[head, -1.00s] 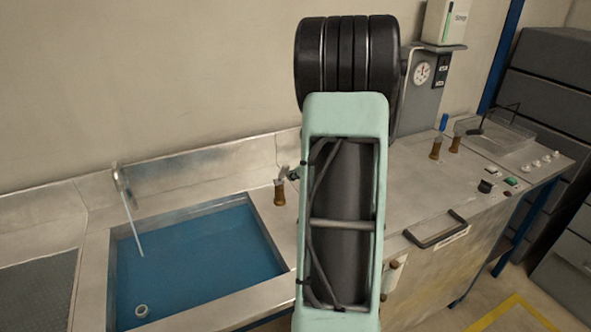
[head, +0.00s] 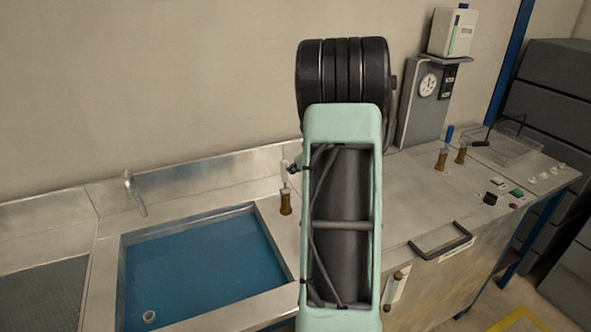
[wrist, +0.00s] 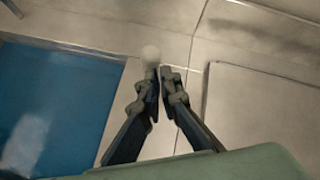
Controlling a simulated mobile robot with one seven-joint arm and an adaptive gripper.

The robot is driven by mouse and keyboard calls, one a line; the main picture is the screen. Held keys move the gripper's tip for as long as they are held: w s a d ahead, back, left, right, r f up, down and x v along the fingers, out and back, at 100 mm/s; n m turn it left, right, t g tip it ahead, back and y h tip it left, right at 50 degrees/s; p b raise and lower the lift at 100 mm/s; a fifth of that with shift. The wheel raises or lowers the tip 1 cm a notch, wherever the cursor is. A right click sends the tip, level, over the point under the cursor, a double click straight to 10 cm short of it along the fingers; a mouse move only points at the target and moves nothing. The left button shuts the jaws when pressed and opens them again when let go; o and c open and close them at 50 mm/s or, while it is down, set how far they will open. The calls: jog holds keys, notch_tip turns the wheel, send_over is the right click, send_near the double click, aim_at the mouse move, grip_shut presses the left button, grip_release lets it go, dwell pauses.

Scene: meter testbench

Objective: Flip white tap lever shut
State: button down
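The white tap lever (head: 284,176) stands roughly upright on a brown tap body (head: 285,204) to the right of the sink, just left of my arm. In the wrist view its pale rounded end (wrist: 150,53) shows just beyond the left fingertip. My gripper (wrist: 161,76) has its two fingers close together with only a narrow gap, and nothing is clearly held between them. Whether a finger touches the lever cannot be told. In the head view my arm hides most of the gripper; only a dark part shows beside the lever.
The water-filled sink (head: 200,268) lies to the left, with a spout (head: 135,194) at its back edge. Farther right stand a tap with a blue lever (head: 449,134) and another brown tap (head: 461,153). A black handle (head: 440,247) is on the bench front.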

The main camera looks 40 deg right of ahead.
jog(key=shift+w+a+r, duration=0.3)
jog(key=shift+w+r, duration=0.25)
jog(key=shift+w, duration=0.1)
jog(key=shift+r, duration=0.1)
jog(key=s+d+r+p, duration=0.1)
jog(key=s+r+p, duration=0.2)
jog(key=r+p, duration=0.2)
notch_tip(320, 180, up, 4)
jog(key=shift+s+f, duration=0.2)
jog(key=shift+f, duration=0.05)
jog(key=shift+s, duration=0.1)
dwell(0.4)
